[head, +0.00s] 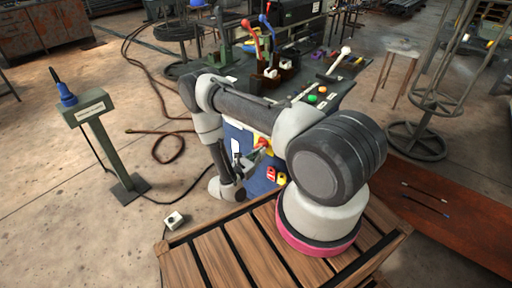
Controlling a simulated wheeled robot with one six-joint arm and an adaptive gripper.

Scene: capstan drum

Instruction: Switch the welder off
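A blue cabinet front (262,185) stands below the dark green bench top, partly hidden behind my arm; I cannot tell for sure that it is the welder. A yellow and red switch (264,144) sits high on this front. Its setting is too small to read. Red and yellow parts (277,175) show lower down, beside my arm's base. My gripper (246,161) is dark and small in the picture, close to the front and just left of the switch. I cannot tell whether it touches anything, or whether its fingers are open.
The bench top (345,98) carries coloured buttons and a white-knobbed lever (340,58). Red and blue levers (262,35) stand behind. A green pedestal (104,140) with a blue-handled control stands left. A small white box (174,220) and cables lie on the floor.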

